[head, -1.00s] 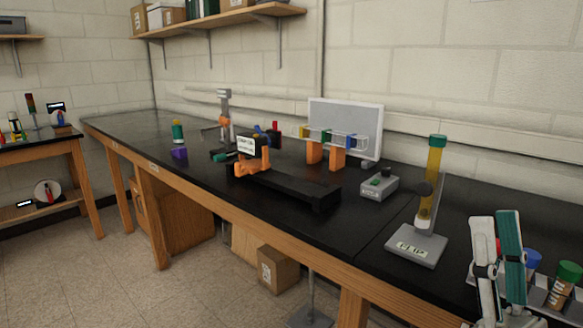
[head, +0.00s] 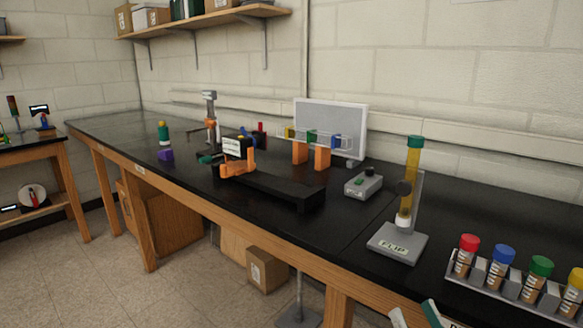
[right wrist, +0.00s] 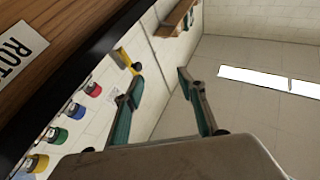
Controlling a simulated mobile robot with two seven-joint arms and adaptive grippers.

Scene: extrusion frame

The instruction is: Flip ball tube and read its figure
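The ball tube (head: 411,182) is a yellow upright tube with a teal top cap and a pale lower end. It is held by a dark round pivot on a grey stand (head: 385,246) labelled FLIP, on the black bench. Any figure on the tube is too small to read. My right gripper (head: 417,315) shows only at the bottom edge of the head view, apart from the tube and nearer the front. In the right wrist view my right gripper (right wrist: 160,75) has its fingers spread with nothing between them. My left gripper is in neither view.
A rack (head: 495,285) of tubes with red, blue, green and yellow caps stands right of the stand. A black track (head: 285,185) lies further left. Black bench top behind the rack is clear.

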